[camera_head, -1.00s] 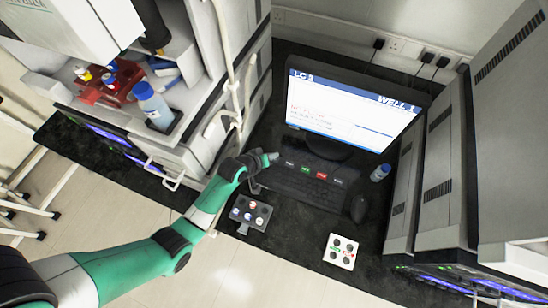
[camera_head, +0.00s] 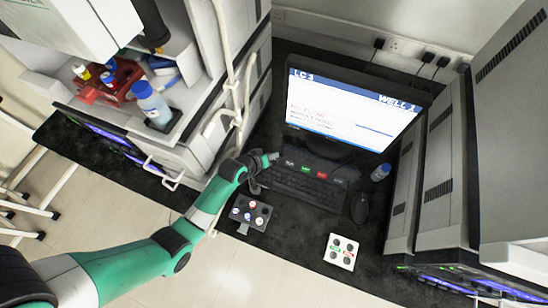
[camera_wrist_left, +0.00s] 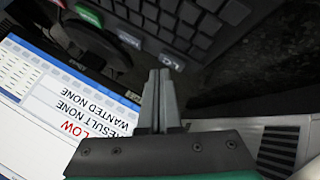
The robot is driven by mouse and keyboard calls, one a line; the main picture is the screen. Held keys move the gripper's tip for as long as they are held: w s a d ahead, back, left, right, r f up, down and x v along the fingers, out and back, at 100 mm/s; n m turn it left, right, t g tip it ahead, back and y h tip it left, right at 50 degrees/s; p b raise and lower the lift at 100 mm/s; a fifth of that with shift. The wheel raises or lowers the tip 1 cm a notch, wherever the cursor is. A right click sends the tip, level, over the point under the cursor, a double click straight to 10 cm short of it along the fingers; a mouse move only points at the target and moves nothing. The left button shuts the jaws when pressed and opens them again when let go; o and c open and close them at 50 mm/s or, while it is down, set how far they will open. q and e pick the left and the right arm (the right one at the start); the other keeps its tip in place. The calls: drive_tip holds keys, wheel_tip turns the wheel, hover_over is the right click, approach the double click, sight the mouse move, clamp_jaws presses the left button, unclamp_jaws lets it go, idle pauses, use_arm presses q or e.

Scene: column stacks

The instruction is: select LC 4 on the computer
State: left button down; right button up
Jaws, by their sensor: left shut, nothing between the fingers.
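The computer monitor (camera_head: 345,110) stands at the back of the dark bench and reads "LC 3" at upper left and "WELL 1" at upper right. The keyboard (camera_head: 300,190) lies in front of it, with a row of labelled keys, including a green one (camera_head: 305,169) and a red one (camera_head: 322,175), along its far edge. My left gripper (camera_head: 272,157) is at the left end of this row, shut and empty. In the left wrist view, its closed fingertips (camera_wrist_left: 163,74) are close to the key marked "LC" (camera_wrist_left: 172,62); I cannot tell whether they touch it. My right gripper is not in view.
Tall instruments flank the bench on the left (camera_head: 205,140) and right (camera_head: 425,160).

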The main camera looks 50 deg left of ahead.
use_arm(q)
drive_tip(key=shift+f+b, duration=0.3)
drive_tip(key=shift+f, duration=0.25)
idle(0.6)
drive_tip(key=shift+r+p, duration=0.85)
drive_tip(key=shift+p, duration=0.05)
wheel_tip(320, 180, up, 5)
drive_tip(key=p, duration=0.5)
idle(1.8)
